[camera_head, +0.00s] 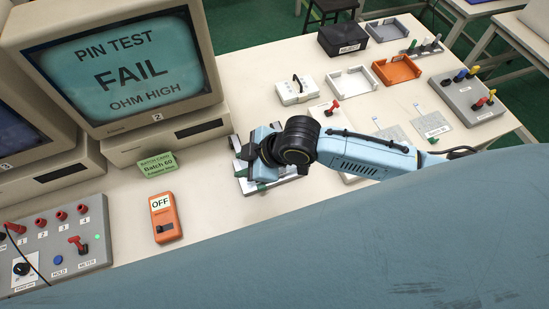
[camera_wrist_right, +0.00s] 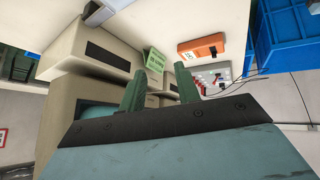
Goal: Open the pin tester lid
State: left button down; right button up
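My right gripper (camera_head: 250,168) is low over the table just right of the monitor base. Its two green fingers stand apart in the right wrist view (camera_wrist_right: 160,72), with nothing visible between them. A light grey device (camera_head: 250,186) lies under and around this gripper, mostly hidden by it; I cannot tell its lid's state or whether the fingers touch it. A small white box with a black handle (camera_head: 296,90) stands farther back, closed on top. The monitor (camera_head: 115,65) reads "PIN TEST FAIL OHM HIGH". My left gripper is not in view.
An orange "OFF" meter (camera_head: 165,217) and green "Batch 60" card (camera_head: 158,164) lie left of the gripper. A grey panel with red sockets (camera_head: 60,245) is at front left. Trays, including an orange one (camera_head: 396,70), and a black box (camera_head: 342,38) fill the back.

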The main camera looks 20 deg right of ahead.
jog(key=d+r+n+g+h+p, duration=0.1)
jog(key=d+r+n+g+h, duration=0.2)
jog(key=d, duration=1.1)
jog(key=shift+n+t+y, duration=0.3)
jog(key=shift+n+y, duration=0.1)
jog(key=shift+n, duration=0.2)
jog(key=x, duration=0.6)
jog(key=b+x, duration=0.1)
jog(key=x, duration=0.6)
jog(key=shift+w+a+f, duration=0.15)
jog(key=shift+w+a, duration=0.05)
jog(key=shift+w, duration=0.05)
grip_shut()
